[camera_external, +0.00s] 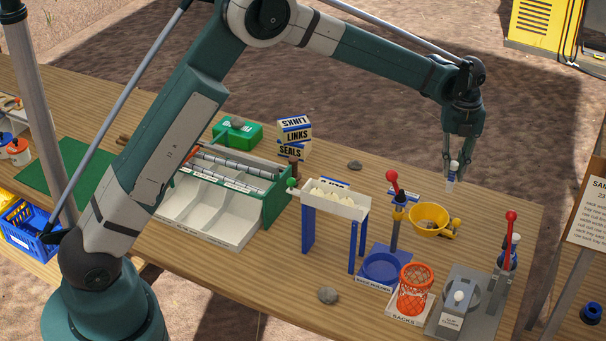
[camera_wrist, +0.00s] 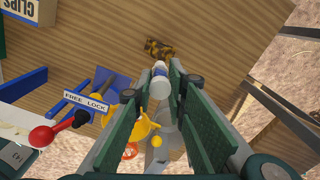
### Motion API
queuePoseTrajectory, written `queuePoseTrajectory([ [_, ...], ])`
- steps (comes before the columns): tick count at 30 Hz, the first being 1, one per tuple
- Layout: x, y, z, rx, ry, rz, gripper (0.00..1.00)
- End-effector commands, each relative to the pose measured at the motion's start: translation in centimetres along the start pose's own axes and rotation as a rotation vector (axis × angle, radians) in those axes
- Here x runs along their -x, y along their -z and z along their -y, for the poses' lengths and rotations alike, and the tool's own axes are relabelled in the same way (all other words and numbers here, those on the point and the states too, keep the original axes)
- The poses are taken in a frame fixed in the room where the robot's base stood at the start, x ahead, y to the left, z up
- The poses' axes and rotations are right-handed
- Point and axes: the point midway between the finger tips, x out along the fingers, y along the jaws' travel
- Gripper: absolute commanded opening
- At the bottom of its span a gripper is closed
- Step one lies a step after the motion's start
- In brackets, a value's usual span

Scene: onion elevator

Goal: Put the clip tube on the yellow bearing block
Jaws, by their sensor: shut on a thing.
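My gripper (camera_external: 453,165) is shut on the clip tube (camera_external: 451,181), a small white cylinder with a blue band. It hangs upright above the right part of the table. In the wrist view the tube (camera_wrist: 160,83) sits between the two green fingers. I cannot make out the yellow bearing block for certain. A small yellow and brown piece (camera_external: 450,231) lies beside the yellow bowl (camera_external: 428,217), below my gripper in the picture. The wrist view shows a mottled yellow-black object (camera_wrist: 158,48) just beyond the tube and a round yellow part (camera_wrist: 157,141) near the bowl.
A red-knobbed lever (camera_external: 392,180) stands left of the bowl. The table's back right area is mostly clear.

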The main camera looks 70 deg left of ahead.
Motion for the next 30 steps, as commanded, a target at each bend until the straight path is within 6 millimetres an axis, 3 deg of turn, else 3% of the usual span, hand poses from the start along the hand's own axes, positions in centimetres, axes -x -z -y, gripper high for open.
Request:
queuePoseTrajectory([
  [5, -1.1, 0.0, 0.1, 0.000, 0.000, 0.000, 0.05],
  [16, -5.7, 0.0, 0.0, 0.000, 0.000, 0.000, 0.05],
  [30, -6.4, 0.0, 0.0, 0.000, 0.000, 0.000, 0.05],
])
